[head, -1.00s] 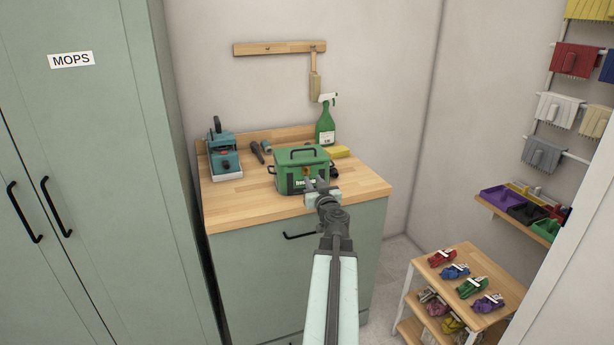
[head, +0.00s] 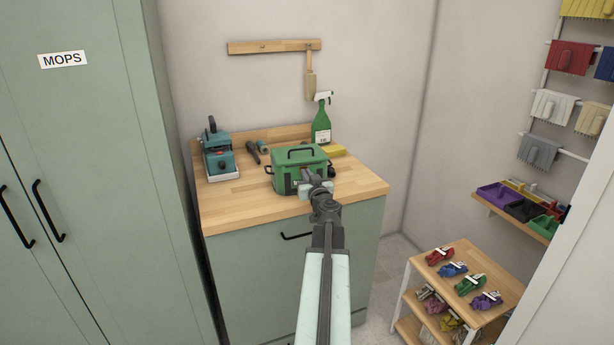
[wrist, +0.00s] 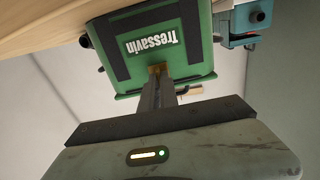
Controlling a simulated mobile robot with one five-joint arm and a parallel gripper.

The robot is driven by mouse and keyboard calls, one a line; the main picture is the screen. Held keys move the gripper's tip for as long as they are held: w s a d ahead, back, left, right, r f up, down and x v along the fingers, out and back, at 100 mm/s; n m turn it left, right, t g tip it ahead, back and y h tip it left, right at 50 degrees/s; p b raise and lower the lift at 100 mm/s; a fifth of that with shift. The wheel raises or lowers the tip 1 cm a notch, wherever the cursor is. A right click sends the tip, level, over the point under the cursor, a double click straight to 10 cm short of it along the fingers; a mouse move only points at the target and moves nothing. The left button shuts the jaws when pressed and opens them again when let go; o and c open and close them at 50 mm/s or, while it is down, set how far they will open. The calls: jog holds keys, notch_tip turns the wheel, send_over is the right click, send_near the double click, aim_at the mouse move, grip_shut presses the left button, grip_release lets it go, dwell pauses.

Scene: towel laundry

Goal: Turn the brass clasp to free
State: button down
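A green case (head: 284,178) with a black top handle and dark corner strips stands upright on the wooden worktop. In the wrist view its front (wrist: 120,62) appears upside down, with the white word "Tressavin". The brass clasp (wrist: 155,69) shows as a small patch at the edge of the lid, mostly covered by my fingertips. My gripper (wrist: 158,82) reaches the case front with its narrow dark fingers close together at the clasp; they appear shut on it. In the head view my gripper (head: 308,182) hides the clasp. The clasp's angle cannot be made out.
On the wooden worktop (head: 235,205) stand a teal machine (head: 219,160) to the left, dark tools, a green spray bottle (head: 321,125) and a yellow sponge (head: 334,151) behind. A low shelf unit (head: 450,258) stands at right. The worktop's front left is clear.

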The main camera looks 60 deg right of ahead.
jog(key=shift+f+m, duration=0.15)
jog(key=shift+m, duration=8.65)
jog(key=c, duration=1.6)
grip_release()
jog(key=shift+d, duration=0.1)
